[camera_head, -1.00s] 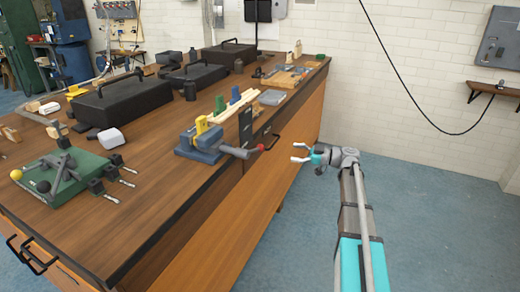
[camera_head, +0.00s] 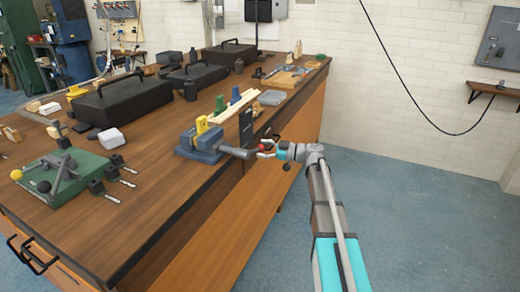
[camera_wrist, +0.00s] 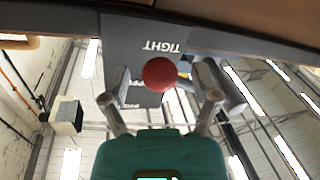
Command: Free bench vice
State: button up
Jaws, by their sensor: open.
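The bench vice (camera_head: 199,147) is blue-grey and sits at the front edge of the wooden workbench. Its handle (camera_head: 234,151) sticks out past the edge and ends in a red ball (camera_head: 262,146). Light wooden strips (camera_head: 216,122) with yellow, green and blue blocks on them stand at the vice. My gripper (camera_head: 268,148) is open at the handle's end. In the wrist view, the red ball (camera_wrist: 159,74) shows between the open fingers of my gripper (camera_wrist: 160,98). A grey plate (camera_wrist: 150,45) marked "TIGHT" is behind the ball. I cannot tell whether the fingers touch the handle.
The workbench (camera_head: 150,215) carries black cases (camera_head: 122,100), a green fixture (camera_head: 65,172) at the left and a wooden tool board (camera_head: 290,75) at the back. The blue floor (camera_head: 400,210) right of the bench is clear.

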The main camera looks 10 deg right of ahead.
jog(key=shift+w+a, duration=0.25)
jog(key=shift+a, duration=0.2)
grip_shut()
